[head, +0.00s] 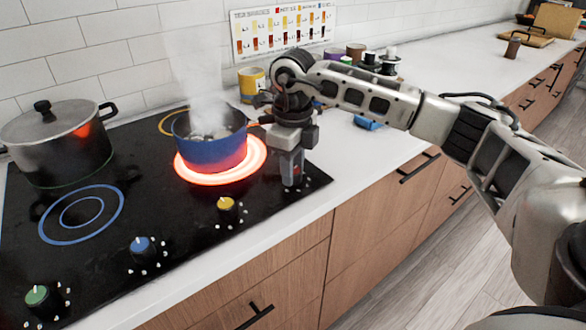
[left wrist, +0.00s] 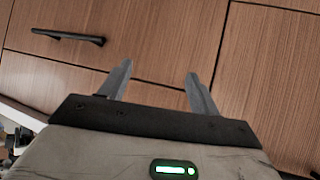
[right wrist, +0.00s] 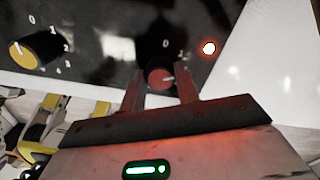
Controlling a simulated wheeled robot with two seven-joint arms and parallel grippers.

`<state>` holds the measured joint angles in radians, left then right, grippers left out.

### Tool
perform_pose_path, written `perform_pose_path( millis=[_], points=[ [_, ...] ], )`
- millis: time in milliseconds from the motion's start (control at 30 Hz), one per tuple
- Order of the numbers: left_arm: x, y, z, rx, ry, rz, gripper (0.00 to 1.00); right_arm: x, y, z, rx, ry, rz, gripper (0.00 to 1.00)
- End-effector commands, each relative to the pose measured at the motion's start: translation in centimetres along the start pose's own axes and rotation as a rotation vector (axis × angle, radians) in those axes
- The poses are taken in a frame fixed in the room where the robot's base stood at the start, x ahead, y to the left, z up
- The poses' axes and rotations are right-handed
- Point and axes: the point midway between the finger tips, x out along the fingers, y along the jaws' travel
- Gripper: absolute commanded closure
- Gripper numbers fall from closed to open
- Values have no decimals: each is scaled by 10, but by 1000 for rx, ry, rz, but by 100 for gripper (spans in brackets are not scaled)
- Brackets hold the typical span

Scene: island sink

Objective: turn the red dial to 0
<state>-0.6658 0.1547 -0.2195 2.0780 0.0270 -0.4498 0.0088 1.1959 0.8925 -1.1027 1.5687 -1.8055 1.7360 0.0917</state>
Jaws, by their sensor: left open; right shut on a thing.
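The red dial (right wrist: 158,78) shows in the right wrist view on the black cooktop, with a white 0 printed above it. Its white pointer mark looks turned toward the right, away from the 0. My right gripper (right wrist: 164,84) is shut on the red dial, one finger on each side. In the head view my right gripper (head: 292,172) points down at the cooktop's right end and hides the dial. My left gripper (left wrist: 160,82) is open and empty in front of wooden drawers in the left wrist view; it is outside the head view.
A blue pot (head: 210,150) steams on a glowing red burner (head: 258,162), close to the left of my right gripper. Yellow (head: 227,205), blue (head: 141,245) and green (head: 37,296) dials line the front. A lidded grey pot (head: 60,150) stands left.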

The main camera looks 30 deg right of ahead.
Motion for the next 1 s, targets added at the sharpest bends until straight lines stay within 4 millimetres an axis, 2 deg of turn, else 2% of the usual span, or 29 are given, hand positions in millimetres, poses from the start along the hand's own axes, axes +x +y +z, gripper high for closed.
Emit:
perform_pose_path(
  millis=[1000],
  points=[
    [7, 4, 4, -43, 27, 12, 38, 0, -1, 0, -932, 1, -1, 91]
  ],
)
